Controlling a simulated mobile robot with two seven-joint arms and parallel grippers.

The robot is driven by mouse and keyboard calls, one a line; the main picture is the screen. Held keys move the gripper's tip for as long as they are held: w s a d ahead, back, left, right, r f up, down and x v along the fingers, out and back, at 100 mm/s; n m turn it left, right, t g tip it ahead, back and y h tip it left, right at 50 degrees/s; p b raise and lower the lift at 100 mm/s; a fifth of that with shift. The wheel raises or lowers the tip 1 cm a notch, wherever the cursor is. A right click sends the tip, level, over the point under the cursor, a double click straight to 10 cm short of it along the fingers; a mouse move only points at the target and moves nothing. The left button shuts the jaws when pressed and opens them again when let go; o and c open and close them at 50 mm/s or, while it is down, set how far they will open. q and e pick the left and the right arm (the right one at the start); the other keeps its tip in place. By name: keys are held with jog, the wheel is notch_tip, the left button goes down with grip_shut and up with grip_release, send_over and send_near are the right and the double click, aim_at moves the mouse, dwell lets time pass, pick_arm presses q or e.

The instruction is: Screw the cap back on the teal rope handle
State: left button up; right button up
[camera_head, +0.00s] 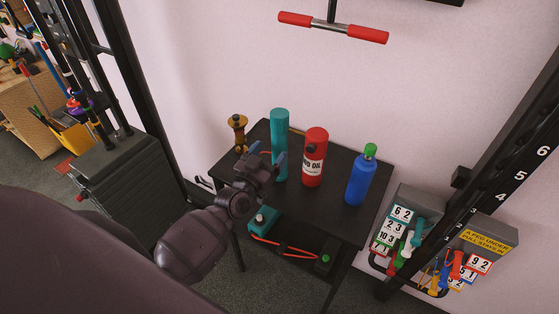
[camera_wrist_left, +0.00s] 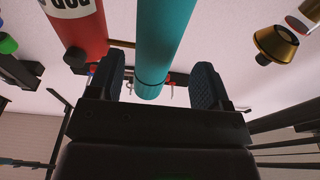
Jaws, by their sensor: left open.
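A tall teal cylinder (camera_head: 280,135), which looks like the teal handle, stands upright on the black side table. In the left wrist view, which looks upside down, the teal cylinder (camera_wrist_left: 165,35) passes between the fingers. A thin dark seam rings it near its top end, and the short teal end piece (camera_wrist_left: 149,91) beyond the seam looks like the cap. My left gripper (camera_head: 268,157) is open in front of the cylinder. In the wrist view its fingers (camera_wrist_left: 160,72) stand apart on either side, with gaps showing. No separate loose cap is visible. My right gripper is not in view.
A red bottle (camera_head: 313,165) and a blue bottle with green cap (camera_head: 358,182) stand to the right on the table (camera_head: 325,215). A brass-coloured object (camera_head: 238,130) stands to the left. A teal box (camera_head: 262,219) with orange cord sits below. A wall is behind.

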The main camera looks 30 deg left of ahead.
aim_at(276, 146)
pick_arm(q)
jog(key=w, duration=0.2)
jog(key=w+r, duration=0.1)
jog(key=shift+w+d, duration=0.25)
jog(key=shift+w, duration=0.7)
jog(key=shift+c, duration=0.5)
jog(key=shift+r, duration=0.1)
grip_shut()
